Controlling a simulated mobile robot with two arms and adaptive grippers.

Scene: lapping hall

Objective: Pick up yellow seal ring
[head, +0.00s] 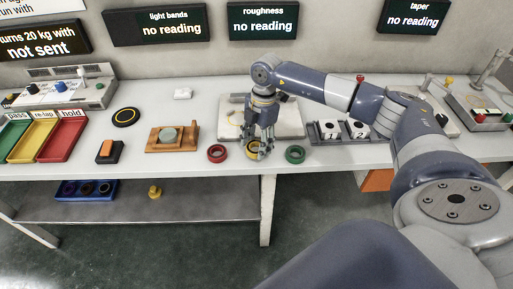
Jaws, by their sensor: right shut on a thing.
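The yellow seal ring (251,152) lies between a red ring (217,153) and a green ring (295,154) near the front edge of the bench. My right gripper (258,150) points down over it, with its fingers around the yellow ring and shut on it. The fingers hide part of the ring. I cannot tell whether the ring is off the bench top. My left gripper is not in view.
The bench (190,95) holds a wooden block with a grey disc (168,134), an orange and black block (109,151), a black ring (126,117) and coloured trays (63,138) at left. Behind my gripper is a pale plate (289,120). A lower shelf holds a blue tray (62,198).

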